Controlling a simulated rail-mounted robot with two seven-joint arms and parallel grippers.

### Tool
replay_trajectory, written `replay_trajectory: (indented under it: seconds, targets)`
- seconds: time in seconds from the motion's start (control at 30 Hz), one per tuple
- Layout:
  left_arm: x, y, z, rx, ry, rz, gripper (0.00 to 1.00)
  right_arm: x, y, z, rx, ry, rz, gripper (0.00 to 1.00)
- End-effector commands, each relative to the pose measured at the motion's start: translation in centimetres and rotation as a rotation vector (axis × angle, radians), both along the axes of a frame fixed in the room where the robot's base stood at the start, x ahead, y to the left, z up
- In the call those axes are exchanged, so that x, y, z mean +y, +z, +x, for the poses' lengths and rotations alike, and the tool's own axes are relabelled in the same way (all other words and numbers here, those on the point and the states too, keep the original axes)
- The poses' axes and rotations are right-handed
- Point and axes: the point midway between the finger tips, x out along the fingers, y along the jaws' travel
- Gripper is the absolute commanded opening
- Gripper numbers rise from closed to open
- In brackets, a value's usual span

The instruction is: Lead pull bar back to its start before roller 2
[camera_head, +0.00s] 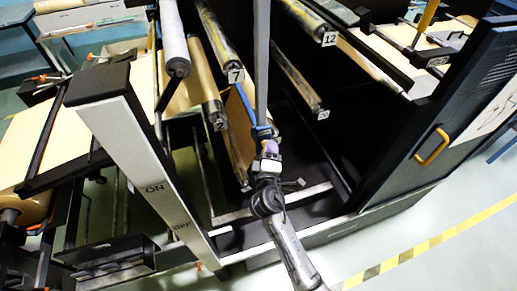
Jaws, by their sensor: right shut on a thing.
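My right gripper (264,137) reaches into the machine from below and is shut on a blue bar (244,103), which I take to be the pull bar. The blue bar slopes up and left from the gripper, beside a brown kraft sheet (233,112). The roller tag that seems to read 2 (219,125) is small and partly cut off; it sits left of the gripper. A roller tagged 7 (235,75) is above it. My left gripper does not show.
A grey upright post (262,60) stands right behind the gripper. More rollers, one tagged 12 (329,38), lie to the upper right. A slanted ON/OFF panel (140,165) is at left. A dark door with a yellow handle (432,146) is at right.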

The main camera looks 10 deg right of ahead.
Motion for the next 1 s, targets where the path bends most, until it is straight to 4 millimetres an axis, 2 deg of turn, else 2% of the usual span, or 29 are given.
replay_trajectory:
  seconds: [0.03, 0.67, 1.0]
  targets:
    - [-0.1, -0.8, 0.0, 0.000, 0.001, -0.002, 0.00, -0.8, -1.3, 0.0, 0.007, -0.007, -0.002, 0.11]
    - [0.2, -5.8, 0.0, 0.000, -0.004, 0.006, 0.00, -7.0, -8.6, 1.2, 0.005, -0.008, -0.003, 0.11]
    - [0.4, -9.0, 0.0, 0.000, -0.008, 0.012, 0.00, -10.3, -13.2, 1.8, 0.016, -0.007, -0.001, 0.12]
